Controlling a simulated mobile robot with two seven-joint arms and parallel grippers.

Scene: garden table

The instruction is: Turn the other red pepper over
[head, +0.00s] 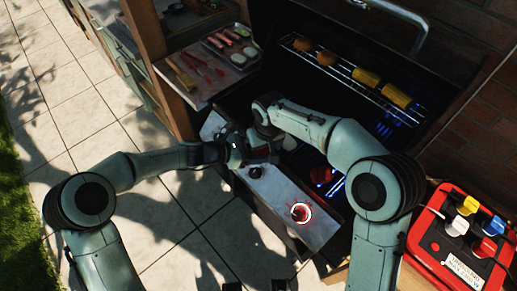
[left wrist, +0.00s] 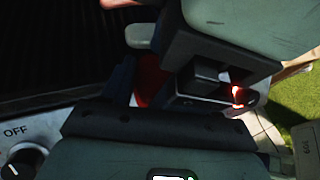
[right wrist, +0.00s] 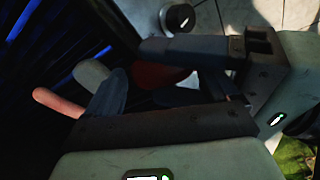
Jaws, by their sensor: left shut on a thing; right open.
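A red pepper piece (left wrist: 148,85) is pinched between the fingers of my left gripper (head: 262,152), above the front edge of the grill. It also shows in the right wrist view (right wrist: 158,75), mostly hidden by fingers. My right gripper (head: 264,133) is open, close beside the left one, its fingers near the pepper; I cannot tell whether they touch it. Another dark red piece (head: 320,175), likely a pepper, lies on the grill grate near the blue flames.
The grill's front panel carries an OFF-marked knob (left wrist: 14,163) and a red-lit knob (head: 301,213). A sausage (right wrist: 58,103) lies near the right gripper. The upper rack (head: 350,72) holds corn and round browned pieces. A side shelf (head: 205,92) holds a food tray. A red box (head: 440,240) stands right.

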